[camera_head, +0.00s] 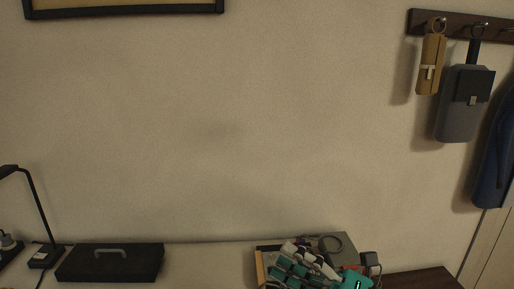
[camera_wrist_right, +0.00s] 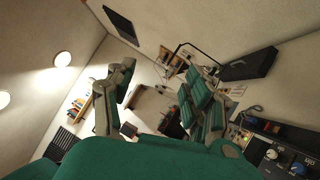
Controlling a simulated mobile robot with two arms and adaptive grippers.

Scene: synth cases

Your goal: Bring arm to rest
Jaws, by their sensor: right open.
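My right gripper (camera_head: 306,265), green and grey, shows at the bottom right of the head view. It is in front of a grey, box-like thing at the desk's back. In the right wrist view the same gripper (camera_wrist_right: 158,90) has its two jointed fingers spread wide apart, with nothing between them. My left gripper is in neither view. A closed black case (camera_head: 110,263) with a grey handle lies on the desk at the lower left of the head view, well apart from the right gripper; it also shows in the right wrist view (camera_wrist_right: 250,64).
A black desk lamp (camera_head: 39,210) stands left of the case. A wall rack (camera_head: 455,25) holds hanging bags at the upper right. A knobbed device (camera_wrist_right: 285,156) is at the lower right of the right wrist view. The wall above the desk's middle is bare.

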